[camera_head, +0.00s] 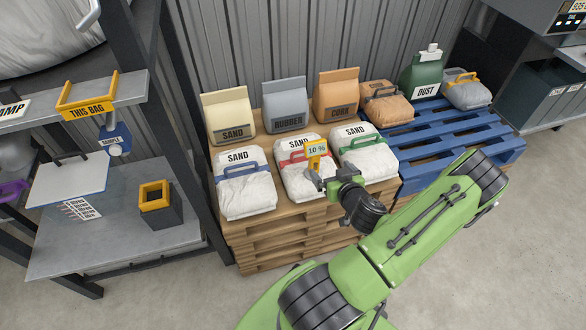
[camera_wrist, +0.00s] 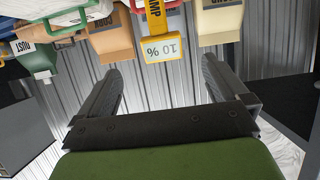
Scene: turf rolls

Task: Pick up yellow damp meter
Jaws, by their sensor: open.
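The yellow damp meter (camera_head: 316,156) shows a "10 %" display and stands at the middle white sand bag with the red handle (camera_head: 296,181). Its lower part is hidden behind my gripper in the head view. In the wrist view the meter (camera_wrist: 160,47) appears upside down, with its display just beyond and between my fingertips. My gripper (camera_wrist: 161,68) is open and nothing is between its fingers. In the head view my gripper (camera_head: 322,181) is just below the meter, in front of the bag; I cannot tell whether they touch.
White sand bags with blue (camera_head: 244,188) and green (camera_head: 367,158) handles flank it. Upright sand (camera_head: 229,118), rubber (camera_head: 286,104) and cork (camera_head: 337,95) bags stand behind. A blue pallet (camera_head: 450,151) is right; a dark metal shelf (camera_head: 110,255) is left.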

